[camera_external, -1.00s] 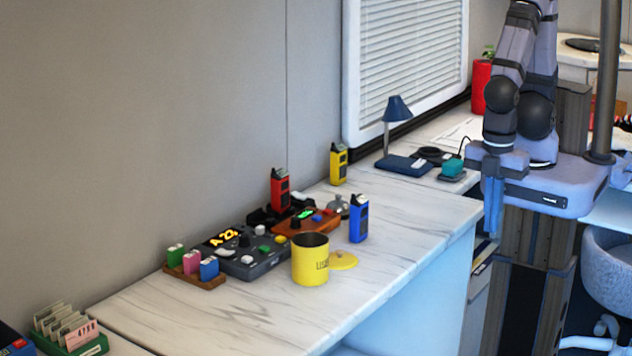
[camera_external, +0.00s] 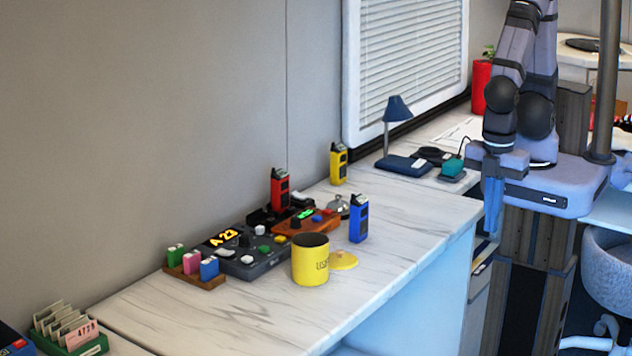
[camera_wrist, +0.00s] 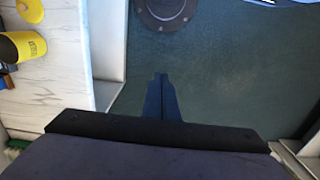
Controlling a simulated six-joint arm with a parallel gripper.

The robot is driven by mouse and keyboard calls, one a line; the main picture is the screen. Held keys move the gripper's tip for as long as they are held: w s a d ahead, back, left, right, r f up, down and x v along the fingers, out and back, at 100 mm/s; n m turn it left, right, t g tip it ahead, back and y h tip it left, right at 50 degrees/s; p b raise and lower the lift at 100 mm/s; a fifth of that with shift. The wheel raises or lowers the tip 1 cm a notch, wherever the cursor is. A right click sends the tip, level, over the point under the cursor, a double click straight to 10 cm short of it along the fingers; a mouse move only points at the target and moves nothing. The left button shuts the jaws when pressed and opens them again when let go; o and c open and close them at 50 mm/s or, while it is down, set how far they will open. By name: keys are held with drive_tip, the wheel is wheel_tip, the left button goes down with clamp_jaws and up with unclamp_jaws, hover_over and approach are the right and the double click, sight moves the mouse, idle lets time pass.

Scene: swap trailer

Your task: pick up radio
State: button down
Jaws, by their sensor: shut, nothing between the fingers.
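Three upright handheld radios show in the external view: a red one (camera_external: 280,189) by a black base at the back, a yellow one (camera_external: 338,164) near the wall, and a blue one (camera_external: 358,219) towards the counter's front edge. My gripper (camera_external: 492,228) points down beyond the counter's right front edge, apart from all the radios. In the wrist view its fingers (camera_wrist: 161,80) are together and empty, over the dark green floor. No radio can be clearly made out in the wrist view.
A yellow mug (camera_external: 311,260) and its lid (camera_external: 343,260) stand in front of the blue radio. A dark control panel (camera_external: 262,262), an orange box (camera_external: 293,227) and a bell (camera_external: 338,207) crowd the radios. A blue lamp (camera_external: 397,108) stands further back.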

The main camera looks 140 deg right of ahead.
idle(0.3)
drive_tip(key=c, duration=1)
unclamp_jaws()
